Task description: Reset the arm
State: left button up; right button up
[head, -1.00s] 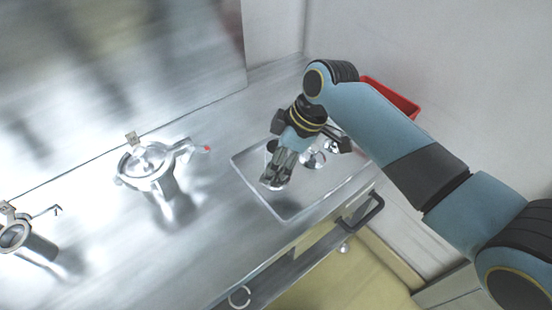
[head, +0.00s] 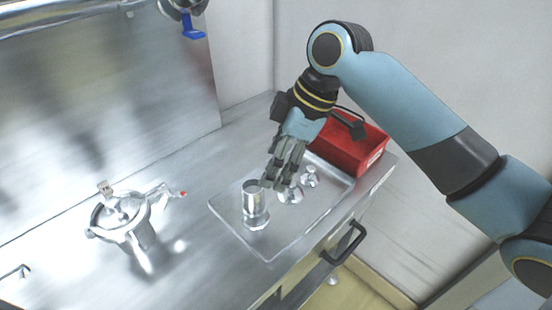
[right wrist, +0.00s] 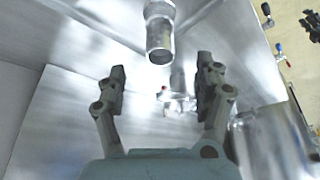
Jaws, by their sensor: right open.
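My right arm (head: 405,110) reaches in from the right in the head view. My right gripper (head: 277,184) hangs above the clear tray, pointing down, with nothing between its fingers. In the right wrist view the gripper (right wrist: 162,88) shows its two fingers spread apart. A shiny metal cylinder (head: 256,205) stands upright in the tray, just left of the fingertips in the head view. A metal cylinder also shows beyond the fingers in the right wrist view (right wrist: 159,32). My left gripper does not show.
The clear tray (head: 238,238) also holds smaller metal pieces (head: 309,177). A red bin (head: 352,147) stands behind it at the counter's right end. A metal vessel with a clamped lid (head: 122,217) stands at left.

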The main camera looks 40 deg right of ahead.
dwell(0.4)
jog(key=s+d+m+t+h, duration=0.15)
jog(key=s+m+h, duration=0.25)
jog(key=s+m, duration=0.95)
jog(key=s+d+f+n+g+b, duration=0.15)
jog(key=f+b, duration=0.25)
jog(key=f, duration=1.2)
jog(key=s+d+f+n+b, duration=0.25)
jog(key=f+b, duration=0.25)
jog(key=f, duration=1.2)
jog(key=s+f+b, duration=0.4)
jog(key=s+f, duration=0.6)
jog(key=f, duration=0.3)
jog(key=s+f+g+b, duration=0.1)
jog(key=s+f+b, duration=0.3)
jog(key=s+f, duration=0.6)
notch_tip(320, 180, down, 4)
jog(key=shift+d+r+m+g, duration=0.25)
jog(key=shift+d+m+g, duration=0.05)
jog(key=shift+m, duration=0.05)
